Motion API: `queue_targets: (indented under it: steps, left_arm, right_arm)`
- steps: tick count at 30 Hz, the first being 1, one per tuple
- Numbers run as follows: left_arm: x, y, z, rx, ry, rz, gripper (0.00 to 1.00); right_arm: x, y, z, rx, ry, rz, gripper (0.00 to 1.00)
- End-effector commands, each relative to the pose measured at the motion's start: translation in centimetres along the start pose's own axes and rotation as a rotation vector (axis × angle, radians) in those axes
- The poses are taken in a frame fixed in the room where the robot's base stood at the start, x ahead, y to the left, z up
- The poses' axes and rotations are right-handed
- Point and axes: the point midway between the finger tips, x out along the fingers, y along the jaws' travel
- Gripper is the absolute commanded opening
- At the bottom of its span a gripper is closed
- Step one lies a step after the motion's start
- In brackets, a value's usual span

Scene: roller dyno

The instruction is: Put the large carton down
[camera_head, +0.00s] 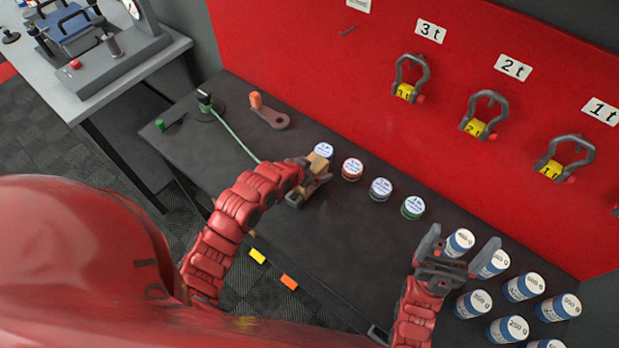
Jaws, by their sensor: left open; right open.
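A small tan, carton-like block (317,163) shows at my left gripper, on the dark bench beside the row of round tins. My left gripper (313,177) is open around or right against it. The fingers hide much of the block, so I cannot tell its full size or whether it rests flat on the bench. My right gripper (468,248) is open and empty, with its fingers spread above the bench close to the white and blue cans.
Round-lidded tins, including a red one (352,168) and a green one (412,207), line the dark bench (345,235). Several cans (524,287) stand at right. Shackles (484,115) hang on the red wall. An orange-handled lever (268,110) lies at the back left.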

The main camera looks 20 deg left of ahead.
Motion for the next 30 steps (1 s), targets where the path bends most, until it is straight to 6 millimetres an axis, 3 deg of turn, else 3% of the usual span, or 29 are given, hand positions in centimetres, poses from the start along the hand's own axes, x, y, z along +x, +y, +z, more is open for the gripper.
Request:
queue_targets:
  steps: [3, 19, 30]
  left_arm:
    - [-0.08, -0.02, -0.04, 0.000, 0.000, 0.000, 0.98]
    - [-0.08, -0.05, 0.01, 0.000, -0.001, -0.001, 0.03]
    - [-0.28, -0.07, -0.21, 0.000, -0.001, -0.001, 0.00]
  right_arm:
    - [0.10, 0.00, -0.02, 0.000, 0.000, 0.000, 1.00]
    - [0.09, 0.00, -0.02, 0.000, 0.000, 0.000, 1.00]
    - [0.30, 0.01, -0.05, 0.000, 0.000, 0.000, 1.00]
